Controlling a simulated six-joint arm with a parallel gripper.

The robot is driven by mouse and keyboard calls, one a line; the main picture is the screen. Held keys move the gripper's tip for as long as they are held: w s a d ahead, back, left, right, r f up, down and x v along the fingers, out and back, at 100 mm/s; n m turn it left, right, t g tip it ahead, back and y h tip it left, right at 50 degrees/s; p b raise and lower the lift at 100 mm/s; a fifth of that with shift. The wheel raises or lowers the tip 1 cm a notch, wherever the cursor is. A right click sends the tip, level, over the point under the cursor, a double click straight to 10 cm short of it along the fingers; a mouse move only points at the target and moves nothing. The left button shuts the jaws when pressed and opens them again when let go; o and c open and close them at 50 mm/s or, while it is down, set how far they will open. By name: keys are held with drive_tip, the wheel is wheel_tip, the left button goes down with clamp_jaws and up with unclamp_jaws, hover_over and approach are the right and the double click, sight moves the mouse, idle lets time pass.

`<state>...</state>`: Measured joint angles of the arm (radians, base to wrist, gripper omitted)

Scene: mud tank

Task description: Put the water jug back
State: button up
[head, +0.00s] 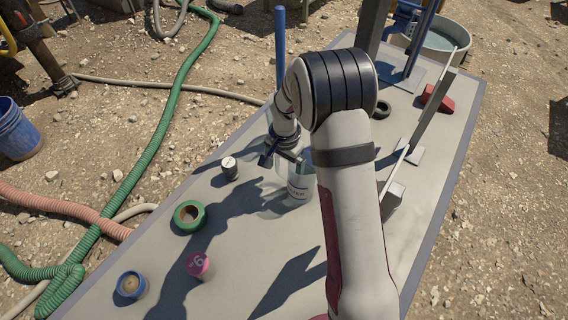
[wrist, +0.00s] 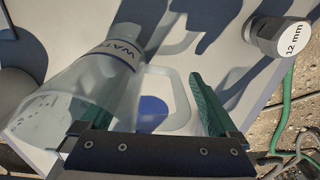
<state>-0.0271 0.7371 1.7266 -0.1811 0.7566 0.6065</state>
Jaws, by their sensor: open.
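The water jug (head: 299,186) is a clear vessel with a white label, standing on the table just below my gripper (head: 283,158) in the head view; my arm partly hides it. In the wrist view the jug (wrist: 75,100) fills the left side, with "WAT" readable on its label. Its clear loop handle (wrist: 176,72) reaches in between the fingers of my gripper (wrist: 165,100). The gripper is open; the right finger is beyond the handle's outer side, and the left finger is largely hidden by the jug. I cannot tell whether either finger touches it.
A metal socket marked "12 mm" (wrist: 278,40) stands left of the jug in the head view (head: 229,168). Nearer are a green ring (head: 189,216), a pink cup (head: 198,265) and a blue cup (head: 130,285). A blue pole (head: 280,50) and a red block (head: 438,98) stand farther back.

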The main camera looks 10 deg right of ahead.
wheel_tip(320, 180, up, 12)
drive_tip(key=shift+s+d+f, duration=0.1)
drive_tip(key=shift+s+f, duration=0.05)
drive_tip(key=shift+f, duration=0.1)
drive_tip(key=shift+s+r, duration=0.15)
drive_tip(key=shift+r, duration=0.2)
drive_tip(key=s+a+r+n, duration=0.1)
drive_tip(key=s+r, duration=0.2)
drive_tip(key=s, duration=1.1)
drive_tip(key=s+a+r+n+y, duration=0.1)
drive_tip(key=s+r+n, duration=0.1)
drive_tip(key=s, duration=1.3)
drive_tip(key=shift+s+a+r+g+y, duration=0.15)
drive_tip(key=shift+s+r+g+y, duration=0.15)
drive_tip(key=shift+r, duration=0.1)
drive_tip(key=shift+o, duration=0.3)
